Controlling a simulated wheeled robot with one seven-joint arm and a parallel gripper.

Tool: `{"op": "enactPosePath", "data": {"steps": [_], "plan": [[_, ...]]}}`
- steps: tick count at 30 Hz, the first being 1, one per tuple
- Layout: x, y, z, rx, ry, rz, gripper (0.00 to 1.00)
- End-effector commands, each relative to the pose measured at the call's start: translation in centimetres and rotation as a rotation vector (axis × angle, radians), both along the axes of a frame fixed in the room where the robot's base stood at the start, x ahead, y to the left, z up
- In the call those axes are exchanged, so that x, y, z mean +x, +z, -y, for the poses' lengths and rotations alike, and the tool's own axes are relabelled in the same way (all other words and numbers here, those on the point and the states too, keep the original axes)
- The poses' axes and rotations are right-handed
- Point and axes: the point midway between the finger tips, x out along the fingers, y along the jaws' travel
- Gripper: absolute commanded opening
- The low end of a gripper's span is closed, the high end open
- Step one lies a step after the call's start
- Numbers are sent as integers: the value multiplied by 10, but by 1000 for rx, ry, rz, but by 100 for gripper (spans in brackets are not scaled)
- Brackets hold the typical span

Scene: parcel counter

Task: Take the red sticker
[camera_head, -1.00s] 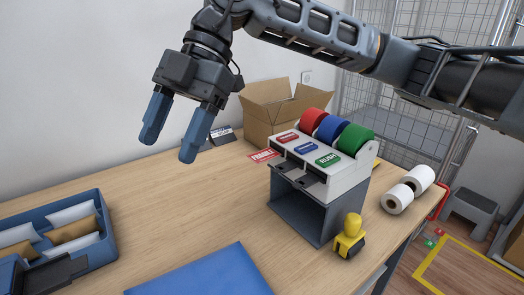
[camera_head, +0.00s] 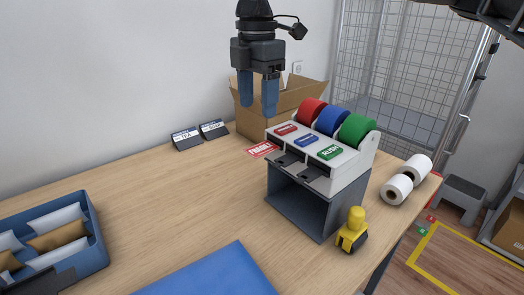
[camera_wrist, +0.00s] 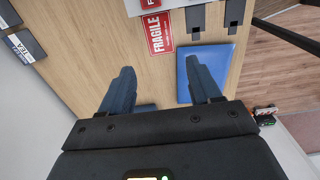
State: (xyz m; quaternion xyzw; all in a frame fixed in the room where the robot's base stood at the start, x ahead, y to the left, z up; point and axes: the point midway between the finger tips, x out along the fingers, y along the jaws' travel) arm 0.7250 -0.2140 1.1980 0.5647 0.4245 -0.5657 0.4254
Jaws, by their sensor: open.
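The red FRAGILE sticker (camera_head: 262,149) sticks out from the left lane of the label dispenser (camera_head: 348,172). In the wrist view the red sticker (camera_wrist: 157,33) lies ahead of my fingers, roughly in line with the gap between them. The dispenser carries a red roll (camera_head: 311,110), a blue roll (camera_head: 331,119) and a green roll (camera_head: 357,130). My gripper (camera_head: 258,106) points down above and behind the sticker, near the cardboard box. In the wrist view my gripper (camera_wrist: 160,72) is open with nothing between its fingers.
An open cardboard box (camera_head: 243,122) stands behind the dispenser. Two small dark signs (camera_head: 187,139) stand at the wall. A yellow stamp (camera_head: 352,230), white paper rolls (camera_head: 397,189), a blue mat (camera_head: 215,275) and a blue tray of parcels (camera_head: 97,240) surround free tabletop.

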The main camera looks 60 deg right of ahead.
Motion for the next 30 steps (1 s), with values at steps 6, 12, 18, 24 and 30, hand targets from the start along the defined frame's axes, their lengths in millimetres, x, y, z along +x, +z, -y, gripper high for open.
{"op": "enactPosePath", "data": {"steps": [6,12,18,24,30], "plan": [[0,-27,0,2,1,0,63],[0,-48,-1,3,1,1,63],[0,-73,-1,2,1,1,63],[0,-89,0,1,1,0,63],[0,-96,0,1,1,0,63]]}}
